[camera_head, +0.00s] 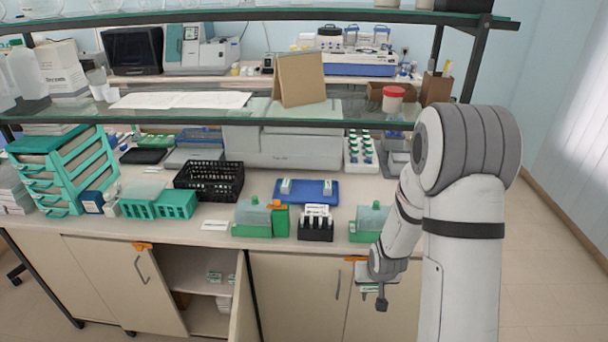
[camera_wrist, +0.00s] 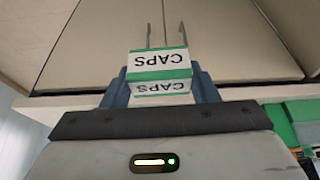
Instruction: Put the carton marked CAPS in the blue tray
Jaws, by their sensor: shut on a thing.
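The carton marked CAPS (camera_wrist: 159,62) is white with green bands. It sits between the blue-grey fingers of my gripper (camera_wrist: 163,86) in the wrist view, with CAPS readable on two faces. My gripper is shut on it. In the head view my gripper (camera_head: 371,287) is low at the right, in front of the cupboard doors and below the counter edge; the carton is small and partly hidden there. The blue tray (camera_head: 307,193) lies on the counter, up and left of my gripper, with two small white-and-green cartons on it.
A black rack of bottles (camera_head: 316,228) and green-based containers (camera_head: 252,220) stand in front of the tray. A black basket (camera_head: 209,181) is left of it. A glass shelf (camera_head: 230,108) runs above the counter. An open cupboard (camera_head: 190,265) holds small cartons.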

